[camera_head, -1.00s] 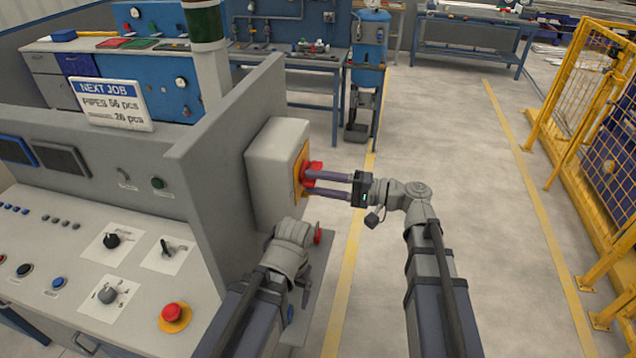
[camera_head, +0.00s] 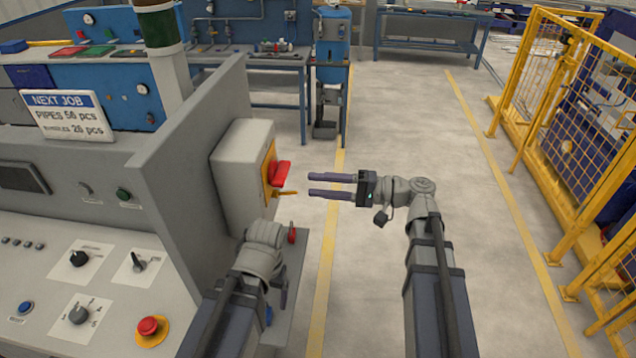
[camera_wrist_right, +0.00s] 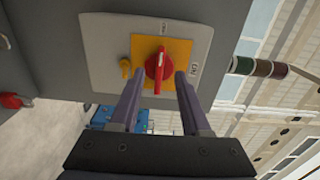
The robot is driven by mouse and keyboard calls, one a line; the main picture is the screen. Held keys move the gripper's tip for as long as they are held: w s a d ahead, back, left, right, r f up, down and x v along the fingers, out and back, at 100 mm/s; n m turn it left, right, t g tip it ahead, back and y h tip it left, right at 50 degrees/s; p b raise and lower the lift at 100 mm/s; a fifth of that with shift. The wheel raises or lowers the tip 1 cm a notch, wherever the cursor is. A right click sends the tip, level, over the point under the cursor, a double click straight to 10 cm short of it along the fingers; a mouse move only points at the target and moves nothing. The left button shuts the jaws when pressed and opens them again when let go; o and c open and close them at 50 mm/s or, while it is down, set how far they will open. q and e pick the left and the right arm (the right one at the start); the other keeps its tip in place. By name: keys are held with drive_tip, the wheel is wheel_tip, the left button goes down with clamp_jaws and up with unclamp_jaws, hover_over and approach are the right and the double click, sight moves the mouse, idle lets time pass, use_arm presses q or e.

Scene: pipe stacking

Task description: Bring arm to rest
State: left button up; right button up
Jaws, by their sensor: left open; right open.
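My right gripper (camera_head: 312,185) points left and is open and empty. A clear gap separates its two purple fingers from the red rotary switch (camera_head: 280,173) on the grey box (camera_head: 240,170). In the right wrist view the red switch (camera_wrist_right: 158,68) shows on its yellow plate (camera_wrist_right: 177,50), beyond and between the open fingertips. My left gripper (camera_head: 284,288) hangs low beside the console, partly hidden by its own wrist. A purple finger shows, with nothing seen in it.
The console (camera_head: 60,265) with knobs and a red emergency button (camera_head: 150,327) is at left. A yellow fence (camera_head: 560,110) stands at right. Blue workbenches (camera_head: 428,42) stand behind. The floor (camera_head: 420,110) between console and fence is clear.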

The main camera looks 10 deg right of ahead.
drive_tip(key=s+a+f+n+g+h, duration=0.1)
drive_tip(key=s+a+f+g+h, duration=0.1)
drive_tip(key=s+a+f+h, duration=0.35)
drive_tip(key=s+a+f+n+g+h, duration=0.2)
drive_tip(key=a+f+g, duration=0.1)
drive_tip(key=f, duration=0.5)
drive_tip(key=s+d+f+n+h, duration=0.3)
drive_tip(key=s+d+f+h, duration=0.2)
drive_tip(key=f+h, duration=0.3)
drive_tip(key=shift+s+d+f+n+h, duration=0.15)
drive_tip(key=shift+s+d+n+h, duration=0.35)
drive_tip(key=shift+h, duration=1.15)
drive_tip(key=shift+s+a, duration=0.1)
drive_tip(key=shift+a, duration=0.05)
